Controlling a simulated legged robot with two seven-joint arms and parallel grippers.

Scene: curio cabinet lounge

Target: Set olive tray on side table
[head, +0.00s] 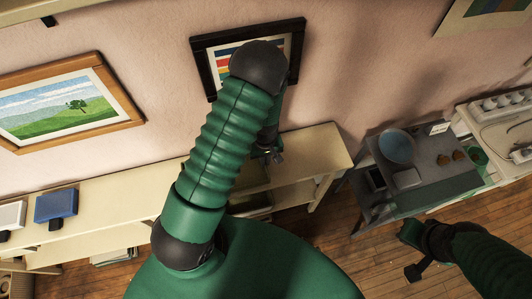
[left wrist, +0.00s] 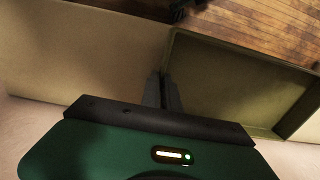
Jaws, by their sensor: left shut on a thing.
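The olive tray (left wrist: 225,85) fills the right half of the left wrist view, its raised rim showing. My left gripper (left wrist: 162,92) is shut on the tray's left rim. In the head view this gripper (head: 271,156) is low over the cream shelf unit (head: 318,148), and my own arm hides much of the tray. I cannot tell whether the tray touches the shelf top. My right gripper (head: 412,252) is at the lower right, above the floor; its jaws are unclear. A grey table (head: 440,185) stands to the right; I cannot tell whether it is the side table.
The grey table holds a blue bowl (head: 397,147) and small brown items (head: 451,157). A white unit (head: 500,125) stands beyond it. Framed pictures hang on the wall. Wood floor lies open in front.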

